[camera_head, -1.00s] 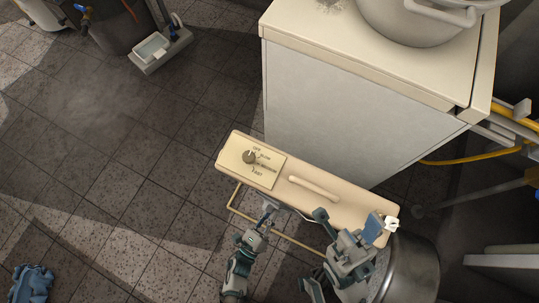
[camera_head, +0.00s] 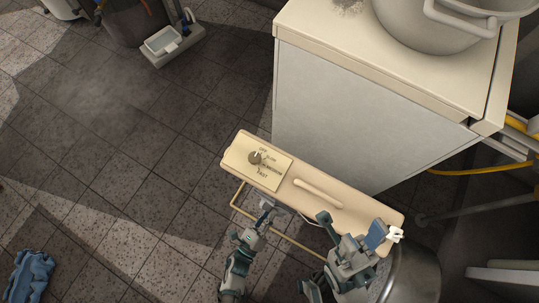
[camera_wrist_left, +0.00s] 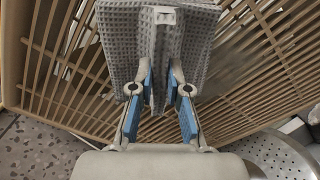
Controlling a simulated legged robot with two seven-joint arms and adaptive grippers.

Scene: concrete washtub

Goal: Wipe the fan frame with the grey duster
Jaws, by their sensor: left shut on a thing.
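The beige box fan (camera_head: 225,160) stands on the floor, seen from above, with a speed knob (camera_head: 255,158) and a handle (camera_head: 318,192) on top. My left gripper (camera_head: 267,207) is close against the fan's near side, below the knob end. In the left wrist view, my left gripper (camera_wrist_left: 160,82) is shut on the grey waffle-textured duster (camera_wrist_left: 120,40), which hangs in front of the fan's slatted grille (camera_wrist_left: 75,75). Whether the duster touches the slats is unclear. My right gripper (camera_head: 350,226) is at the fan's right end, its fingers apart, straddling the frame there.
A white cabinet (camera_head: 340,120) with a large pot (camera_head: 420,25) stands just behind the fan. A metal tub (camera_head: 415,275) is at lower right. The left floor is mostly clear.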

